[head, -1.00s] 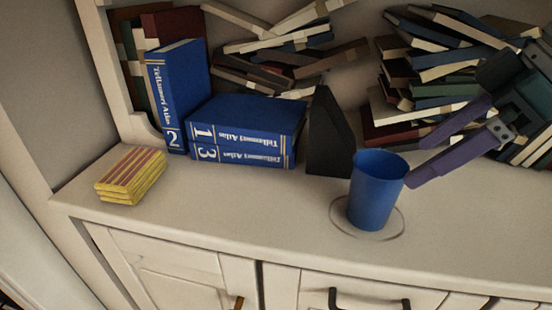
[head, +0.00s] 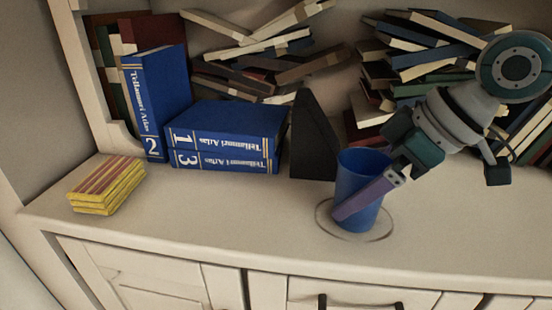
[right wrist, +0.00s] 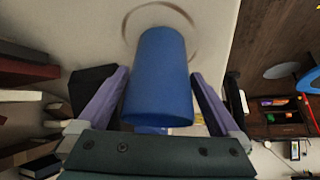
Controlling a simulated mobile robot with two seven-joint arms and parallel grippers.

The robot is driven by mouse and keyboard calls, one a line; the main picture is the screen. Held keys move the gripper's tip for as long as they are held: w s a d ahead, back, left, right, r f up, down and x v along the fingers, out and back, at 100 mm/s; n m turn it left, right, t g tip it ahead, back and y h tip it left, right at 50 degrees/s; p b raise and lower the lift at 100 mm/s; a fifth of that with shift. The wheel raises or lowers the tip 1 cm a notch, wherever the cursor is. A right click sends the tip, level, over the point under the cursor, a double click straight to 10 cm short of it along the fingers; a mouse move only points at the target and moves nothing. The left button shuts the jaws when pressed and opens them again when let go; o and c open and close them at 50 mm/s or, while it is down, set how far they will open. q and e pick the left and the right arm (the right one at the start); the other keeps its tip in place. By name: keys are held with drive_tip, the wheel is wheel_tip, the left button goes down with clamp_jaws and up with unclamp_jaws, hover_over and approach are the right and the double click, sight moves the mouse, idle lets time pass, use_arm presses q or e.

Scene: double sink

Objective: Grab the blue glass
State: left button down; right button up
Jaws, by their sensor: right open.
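The blue glass (head: 350,172) stands upright on a ring mark on the cabinet top in the head view. My right gripper (head: 345,205) reaches in from the right, and one purple finger crosses in front of the glass. The other finger is hidden in the head view. In the right wrist view, the glass (right wrist: 160,75) sits between the two spread purple fingers of my right gripper (right wrist: 158,100). Gaps show on both sides, so the gripper is open around the glass. My left gripper is not in view.
A black bookend (head: 312,140) stands just behind and left of the glass. Blue atlas volumes (head: 228,130) and a striped yellow stack (head: 106,185) are farther left. Piled books (head: 420,50) fill the back. The cabinet top (head: 230,215) is clear in front of the atlases.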

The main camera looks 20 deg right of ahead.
drive_tip(key=shift+c, duration=0.2)
drive_tip(key=c, duration=1.2)
drive_tip(key=shift+c, duration=0.5)
drive_tip(key=shift+r, duration=0.15)
